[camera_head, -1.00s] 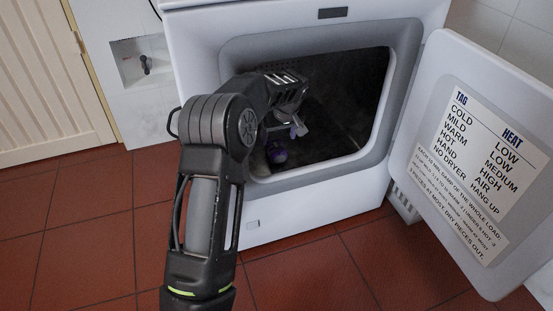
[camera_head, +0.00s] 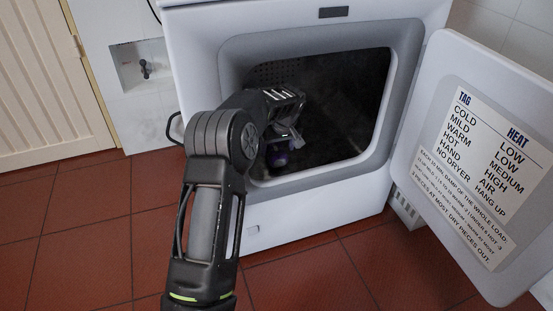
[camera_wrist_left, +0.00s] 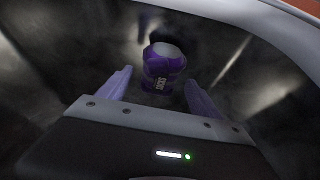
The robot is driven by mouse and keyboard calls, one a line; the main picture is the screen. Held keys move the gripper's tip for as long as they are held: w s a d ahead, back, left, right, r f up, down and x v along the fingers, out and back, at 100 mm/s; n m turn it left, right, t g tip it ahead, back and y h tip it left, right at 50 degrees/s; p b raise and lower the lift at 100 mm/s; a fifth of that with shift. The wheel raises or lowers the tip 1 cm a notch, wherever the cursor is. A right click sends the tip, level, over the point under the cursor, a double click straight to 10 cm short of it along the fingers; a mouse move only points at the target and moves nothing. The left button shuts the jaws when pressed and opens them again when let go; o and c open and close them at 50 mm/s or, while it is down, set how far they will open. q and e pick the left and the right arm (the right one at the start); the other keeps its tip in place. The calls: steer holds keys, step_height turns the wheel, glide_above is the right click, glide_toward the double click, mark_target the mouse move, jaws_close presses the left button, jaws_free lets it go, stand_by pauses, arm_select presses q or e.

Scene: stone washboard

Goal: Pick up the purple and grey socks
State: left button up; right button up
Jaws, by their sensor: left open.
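The purple and grey socks (camera_wrist_left: 164,66) show in the left wrist view as one rolled bundle, purple with a grey top and a small pale mark. They lie inside the dryer drum, just beyond and between the fingertips of my left gripper (camera_wrist_left: 160,88). The fingers are apart, with dark gaps on both sides of the bundle. In the head view the socks (camera_head: 277,159) are a small purple patch near the drum's front lip. My left gripper (camera_head: 284,136) is inside the opening there, above them and partly covering them. My right gripper is not in view.
The white dryer (camera_head: 300,208) has a grey-rimmed opening around my left arm. Its open door (camera_head: 420,150), with a printed label, stands out to the right. A cream louvred door (camera_head: 45,90) is at the left. The red tiled floor in front is clear.

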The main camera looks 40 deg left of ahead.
mark_target(277, 150)
arm_select(q)
steer(key=x, duration=0.3)
steer(key=shift+b, duration=0.4)
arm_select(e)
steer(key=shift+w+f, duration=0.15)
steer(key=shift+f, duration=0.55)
arm_select(q)
steer(key=shift+r, duration=0.1)
steer(key=c, duration=1.5)
steer(key=shift+o, duration=0.2)
steer(key=shift+r, duration=0.15)
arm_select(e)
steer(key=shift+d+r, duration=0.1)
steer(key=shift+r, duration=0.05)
